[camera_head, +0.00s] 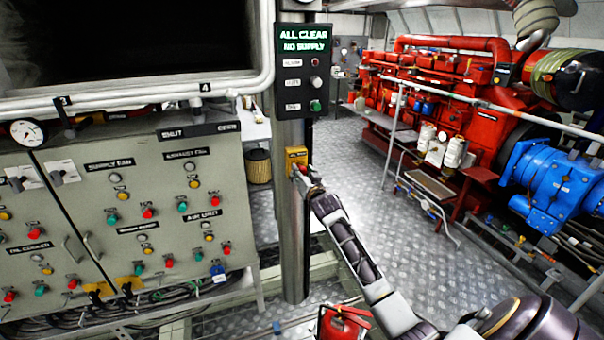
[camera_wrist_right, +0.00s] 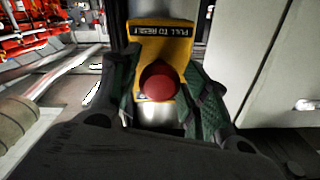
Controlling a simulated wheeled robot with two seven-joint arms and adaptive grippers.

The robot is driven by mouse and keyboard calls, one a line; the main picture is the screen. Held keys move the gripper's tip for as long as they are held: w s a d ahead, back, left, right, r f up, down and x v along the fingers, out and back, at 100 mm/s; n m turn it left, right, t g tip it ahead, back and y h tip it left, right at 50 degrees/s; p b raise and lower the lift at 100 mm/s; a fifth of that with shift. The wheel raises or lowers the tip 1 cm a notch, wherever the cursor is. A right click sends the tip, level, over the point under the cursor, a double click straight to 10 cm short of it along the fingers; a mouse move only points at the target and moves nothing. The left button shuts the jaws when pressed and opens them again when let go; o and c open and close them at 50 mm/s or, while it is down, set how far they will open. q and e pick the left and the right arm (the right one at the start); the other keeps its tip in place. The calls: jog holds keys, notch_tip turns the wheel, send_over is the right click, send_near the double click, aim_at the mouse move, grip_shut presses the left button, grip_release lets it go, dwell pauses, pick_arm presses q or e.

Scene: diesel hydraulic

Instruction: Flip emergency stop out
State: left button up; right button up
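The emergency stop is a yellow box (camera_head: 297,155) on the grey post, with a red button at its front. In the right wrist view, the yellow box (camera_wrist_right: 165,38) carries a label reading "PULL TO RESET", upside down, and the round red button (camera_wrist_right: 158,82) faces the camera. My right gripper (camera_head: 304,176) is at the box. Its green-padded fingers stand apart on either side of the button, with narrow gaps beside it, so it looks open around the button. In the head view the gripper partly hides the button. My left gripper is in neither view.
A black panel (camera_head: 303,70) reading "ALL CLEAR NO SUPPLY" hangs on the post (camera_head: 290,230) above the box. A grey control cabinet (camera_head: 130,225) stands left. A red fire extinguisher (camera_head: 342,323) is below my right arm. A red engine (camera_head: 440,90) and railings stand right.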

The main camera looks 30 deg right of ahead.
jog(key=shift+o, duration=0.6)
jog(key=shift+s+r, duration=0.1)
jog(key=shift+s+a, duration=0.15)
jog(key=shift+s, duration=0.5)
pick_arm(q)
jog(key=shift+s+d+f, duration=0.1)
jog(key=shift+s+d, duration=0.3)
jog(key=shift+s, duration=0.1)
pick_arm(e)
jog(key=v, duration=1)
jog(key=shift+s, duration=0.3)
